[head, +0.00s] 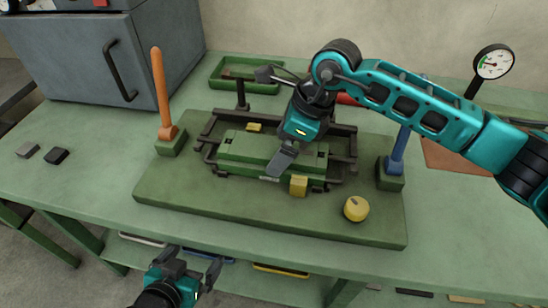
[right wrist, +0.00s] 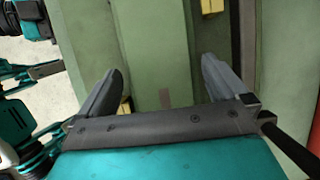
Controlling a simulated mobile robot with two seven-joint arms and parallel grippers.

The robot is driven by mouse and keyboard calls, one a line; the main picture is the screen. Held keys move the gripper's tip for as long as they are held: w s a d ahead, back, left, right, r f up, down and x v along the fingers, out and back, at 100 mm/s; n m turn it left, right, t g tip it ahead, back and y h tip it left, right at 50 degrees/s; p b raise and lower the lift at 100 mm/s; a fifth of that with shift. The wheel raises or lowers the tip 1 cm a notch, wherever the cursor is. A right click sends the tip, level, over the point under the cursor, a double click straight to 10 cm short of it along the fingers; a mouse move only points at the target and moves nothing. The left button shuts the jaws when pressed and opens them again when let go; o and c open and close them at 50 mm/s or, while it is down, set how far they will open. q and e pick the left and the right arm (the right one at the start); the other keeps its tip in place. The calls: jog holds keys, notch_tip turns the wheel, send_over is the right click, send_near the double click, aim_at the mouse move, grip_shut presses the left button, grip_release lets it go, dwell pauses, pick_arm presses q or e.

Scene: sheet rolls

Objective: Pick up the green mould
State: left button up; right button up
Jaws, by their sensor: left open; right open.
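The green mould (head: 245,150) is a long block lying in a dark metal frame on a green base plate (head: 200,203). Part of it is hidden behind my right gripper (head: 280,163), which hangs over its middle, pointing down. In the right wrist view, the mould (right wrist: 158,45) runs between the two spread fingers of my right gripper (right wrist: 162,78). I cannot tell whether the fingers are above or beside it. My right gripper is open and holds nothing. My left gripper (head: 190,270) is open and empty, low in front of the table's front edge.
An orange lever (head: 160,88) stands left of the frame and a blue lever (head: 399,150) right of it. A yellow knob (head: 356,208) sits at the plate's front right. A green tray (head: 245,75) lies behind, a gauge (head: 493,62) stands back right. The table's left front is mostly clear.

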jog(key=shift+x, duration=1.45)
jog(key=shift+c, duration=0.5)
jog(key=c, duration=1.6)
jog(key=shift+w+a+r, duration=0.1)
jog(key=shift+w+r, duration=0.05)
jog(key=shift+r, duration=0.2)
